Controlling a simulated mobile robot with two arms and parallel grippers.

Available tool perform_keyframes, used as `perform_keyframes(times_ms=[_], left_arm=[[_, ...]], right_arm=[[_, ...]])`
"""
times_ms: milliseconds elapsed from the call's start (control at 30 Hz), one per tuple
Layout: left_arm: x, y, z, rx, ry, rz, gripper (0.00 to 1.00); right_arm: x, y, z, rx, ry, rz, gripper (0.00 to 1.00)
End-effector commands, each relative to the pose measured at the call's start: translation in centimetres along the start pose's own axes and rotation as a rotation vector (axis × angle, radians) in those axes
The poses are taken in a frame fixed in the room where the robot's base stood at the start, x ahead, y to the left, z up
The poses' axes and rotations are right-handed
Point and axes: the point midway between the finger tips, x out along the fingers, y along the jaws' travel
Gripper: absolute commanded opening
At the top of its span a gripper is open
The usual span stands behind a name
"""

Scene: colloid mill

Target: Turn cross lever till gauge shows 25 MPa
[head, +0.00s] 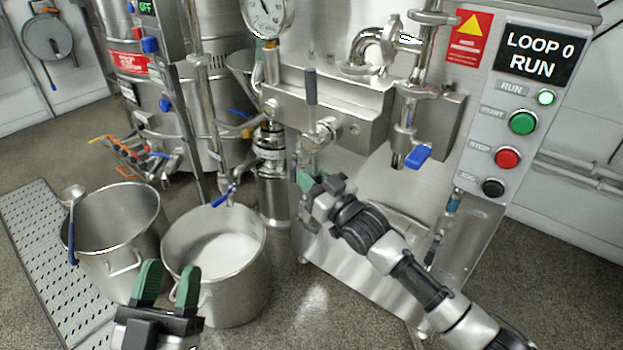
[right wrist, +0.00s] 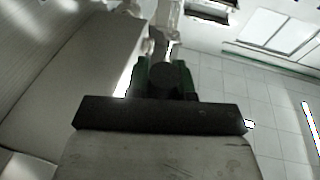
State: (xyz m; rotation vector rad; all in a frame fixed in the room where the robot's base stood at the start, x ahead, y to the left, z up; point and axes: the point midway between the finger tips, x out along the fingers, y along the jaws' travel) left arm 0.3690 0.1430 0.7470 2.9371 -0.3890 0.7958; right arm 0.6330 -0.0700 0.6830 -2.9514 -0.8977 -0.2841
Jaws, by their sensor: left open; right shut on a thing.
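The cross lever (head: 311,87) is on the front of the steel block of the mill. One arm with a dark grip points up, and another points down toward my right gripper (head: 313,184). My right gripper is shut on a lower arm of the lever. In the right wrist view, a dark rounded grip (right wrist: 165,78) sits between the green fingers. The pressure gauge (head: 266,14) stands above the block at the left, cut by the top edge. Its needle is too small to read exactly. My left gripper (head: 168,282) is open and empty, low in the head view.
A steel pot with white contents (head: 214,300) and an empty pot (head: 105,250) with a ladle stand on the left. A blue-handled valve (head: 418,156) hangs right of the lever. The control panel (head: 508,125) reads LOOP 0 RUN, its green lamp lit.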

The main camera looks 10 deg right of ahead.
Motion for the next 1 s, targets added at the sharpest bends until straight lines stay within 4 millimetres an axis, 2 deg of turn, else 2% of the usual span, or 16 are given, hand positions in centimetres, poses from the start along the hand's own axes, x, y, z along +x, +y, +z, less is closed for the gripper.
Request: perform_keyframes(times_ms=[67,100,233,533,667,767,1000], left_arm=[[0.0,0.0,0.0,0.0,-0.001,0.0,0.47],[0.0,0.0,0.0,0.0,-0.001,0.0,0.47],[0.0,0.0,0.0,0.0,-0.001,0.0,0.47],[0.0,0.0,0.0,0.0,-0.003,0.0,0.47],[0.1,-0.1,0.6,0.002,-0.059,-0.003,0.47],[-0.1,-0.3,1.5,0.006,-0.145,-0.008,0.47],[-1.2,-0.9,4.4,0.014,-0.406,-0.021,0.47]], right_arm=[[0.0,0.0,0.0,0.0,-0.001,0.0,0.0],[0.0,0.0,0.0,0.0,-0.001,0.0,0.27],[0.0,0.0,0.0,0.0,-0.001,0.0,0.47],[-0.1,0.0,0.0,0.0,-0.002,0.0,0.47],[-0.9,0.1,0.0,0.0,-0.003,0.0,0.47],[-2.2,0.0,-0.1,0.0,-0.003,0.0,0.47],[-6.6,0.1,-0.1,-0.001,-0.005,0.001,0.47]])
